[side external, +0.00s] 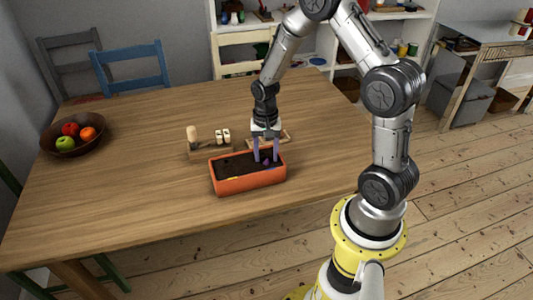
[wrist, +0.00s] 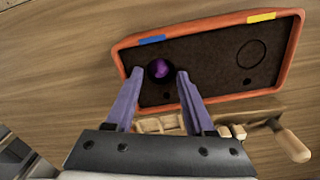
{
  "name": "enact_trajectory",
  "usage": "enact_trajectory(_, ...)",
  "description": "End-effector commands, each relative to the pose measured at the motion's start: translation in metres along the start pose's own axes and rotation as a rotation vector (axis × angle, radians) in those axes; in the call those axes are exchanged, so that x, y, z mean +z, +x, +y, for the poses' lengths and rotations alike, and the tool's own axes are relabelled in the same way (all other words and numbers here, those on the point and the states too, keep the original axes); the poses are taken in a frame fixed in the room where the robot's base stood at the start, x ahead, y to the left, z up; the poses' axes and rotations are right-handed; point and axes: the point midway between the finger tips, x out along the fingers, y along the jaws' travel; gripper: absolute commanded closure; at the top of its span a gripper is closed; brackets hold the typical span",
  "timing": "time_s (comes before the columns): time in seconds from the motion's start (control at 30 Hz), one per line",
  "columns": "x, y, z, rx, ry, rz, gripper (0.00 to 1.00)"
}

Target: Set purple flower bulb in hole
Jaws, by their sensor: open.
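The purple flower bulb (wrist: 160,67) sits in a round dark hole in the soil of the terracotta planter (wrist: 293,50), beside the blue mark (wrist: 151,40) on the rim. It shows small in the side view (side external: 266,161). My gripper (wrist: 159,75) is open, with one purple finger on each side of the bulb and visible gaps between. In the side view my gripper (side external: 266,157) reaches down into the right part of the planter (side external: 249,182). How deep the bulb sits is hard to tell. A second round hole (wrist: 250,54) lies near the yellow mark (wrist: 261,17).
Behind the planter lie a wooden-handled item (side external: 192,134), small pale blocks (side external: 222,135) and a wooden tray (side external: 283,137). A fruit bowl (side external: 70,145) stands at the far left. The table (side external: 130,190) between bowl and planter is clear.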

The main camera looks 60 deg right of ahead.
Motion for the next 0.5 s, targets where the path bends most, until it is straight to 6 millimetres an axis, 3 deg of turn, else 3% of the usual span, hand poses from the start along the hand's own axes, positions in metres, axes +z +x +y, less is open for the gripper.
enact_trajectory(0.5,0.000,-0.034,-0.001,-0.002,0.000,0.002,0.31)
